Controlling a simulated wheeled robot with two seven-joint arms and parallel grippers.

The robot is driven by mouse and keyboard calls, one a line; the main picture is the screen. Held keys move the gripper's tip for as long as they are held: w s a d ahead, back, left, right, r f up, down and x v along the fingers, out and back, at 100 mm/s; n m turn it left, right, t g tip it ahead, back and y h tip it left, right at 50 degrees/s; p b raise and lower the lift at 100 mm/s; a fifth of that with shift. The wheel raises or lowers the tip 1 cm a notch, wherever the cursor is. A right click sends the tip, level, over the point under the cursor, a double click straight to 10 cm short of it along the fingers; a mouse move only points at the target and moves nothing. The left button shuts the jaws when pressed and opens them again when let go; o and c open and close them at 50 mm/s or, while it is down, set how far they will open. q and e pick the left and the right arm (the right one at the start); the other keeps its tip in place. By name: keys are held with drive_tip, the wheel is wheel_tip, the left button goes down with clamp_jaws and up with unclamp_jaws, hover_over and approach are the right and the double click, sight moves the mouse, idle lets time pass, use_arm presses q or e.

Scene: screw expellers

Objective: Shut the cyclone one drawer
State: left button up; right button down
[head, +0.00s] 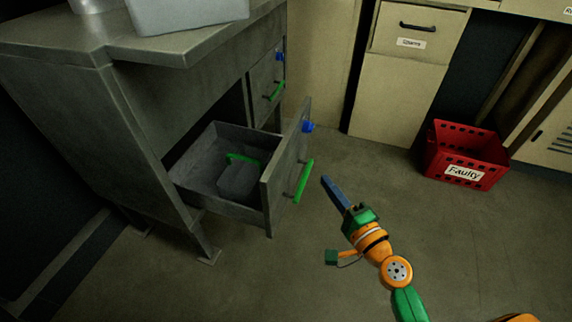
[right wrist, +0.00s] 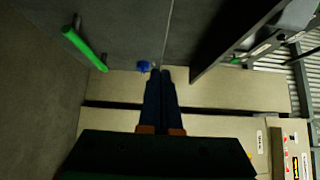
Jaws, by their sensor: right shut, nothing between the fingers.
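A grey drawer (head: 220,205) stands pulled out from the metal bench at the left, with a dark grey object (head: 238,178) and a green bar inside it. Its front panel carries a green bar handle (head: 303,181) and a blue knob (head: 309,127). No cyclone label is readable on it. My right gripper (head: 326,182) is shut and empty, just right of the handle and apart from it in the head view. In the right wrist view its fingers (right wrist: 161,74) lie together, with the green handle (right wrist: 84,48) at upper left. My left gripper is out of view.
The grey bench (head: 75,65) has another drawer (head: 265,85), shut, with its own green handle, above the open one. A red crate labelled Faulty (head: 460,158) stands on the floor at right. A cream cabinet (head: 400,95) stands behind. Floor around my right arm is clear.

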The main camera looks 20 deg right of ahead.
approach(287, 147)
drive_tip(key=w+d, duration=0.3)
drive_tip(key=w+a, duration=0.1)
drive_tip(key=w+a+p, duration=0.1)
drive_tip(key=a, duration=0.1)
drive_tip(key=shift+w+a+f, duration=0.1)
drive_tip(key=shift+w+a, duration=0.05)
drive_tip(key=shift+w, duration=0.05)
drive_tip(key=shift+w+a, duration=0.2)
drive_tip(key=shift+a, duration=0.15)
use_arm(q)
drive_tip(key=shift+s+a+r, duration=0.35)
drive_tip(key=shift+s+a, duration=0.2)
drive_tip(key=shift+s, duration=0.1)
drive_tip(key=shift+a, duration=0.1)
use_arm(e)
drive_tip(key=shift+w, duration=0.1)
